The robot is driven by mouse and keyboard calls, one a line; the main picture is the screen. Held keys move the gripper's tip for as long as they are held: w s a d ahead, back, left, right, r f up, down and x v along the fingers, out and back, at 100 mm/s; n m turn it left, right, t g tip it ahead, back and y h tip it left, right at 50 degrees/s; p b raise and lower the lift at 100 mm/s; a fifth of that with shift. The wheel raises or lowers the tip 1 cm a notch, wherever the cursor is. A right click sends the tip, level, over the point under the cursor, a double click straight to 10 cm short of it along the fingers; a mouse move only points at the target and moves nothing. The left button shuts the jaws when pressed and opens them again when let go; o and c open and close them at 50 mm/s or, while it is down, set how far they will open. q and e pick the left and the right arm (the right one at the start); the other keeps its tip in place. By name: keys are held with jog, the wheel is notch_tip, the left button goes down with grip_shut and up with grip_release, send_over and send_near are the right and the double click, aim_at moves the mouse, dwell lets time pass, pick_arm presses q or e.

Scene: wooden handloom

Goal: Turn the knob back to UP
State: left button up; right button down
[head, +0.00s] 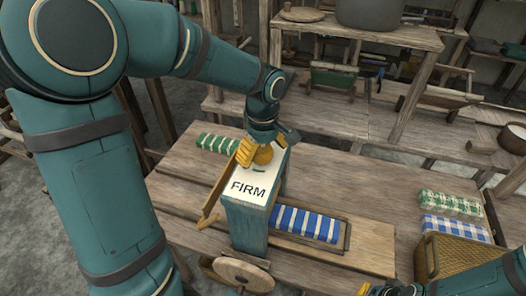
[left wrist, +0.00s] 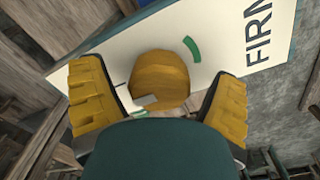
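The round yellow-brown knob (head: 263,154) sits on the white top plate (head: 240,196) of a blue-green post (head: 247,228). The plate reads FIRM at its near end; no UP label is visible. My left gripper (head: 265,148) is over the knob. In the left wrist view the knob (left wrist: 160,78) lies between the two open yellow fingers (left wrist: 162,105), with a gap on each side. A grey mark shows on the knob's lower left edge, and green marks show on the plate. My right gripper (head: 405,290) is only partly in view at the bottom edge.
Green-checked cloth (head: 217,143) lies behind left. A wicker basket (head: 462,257) and folded cloths (head: 450,205) are at right.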

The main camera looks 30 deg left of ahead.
aim_at(263, 149)
pick_arm(q)
notch_tip(263, 149, up, 12)
dwell(0.6)
dwell(0.5)
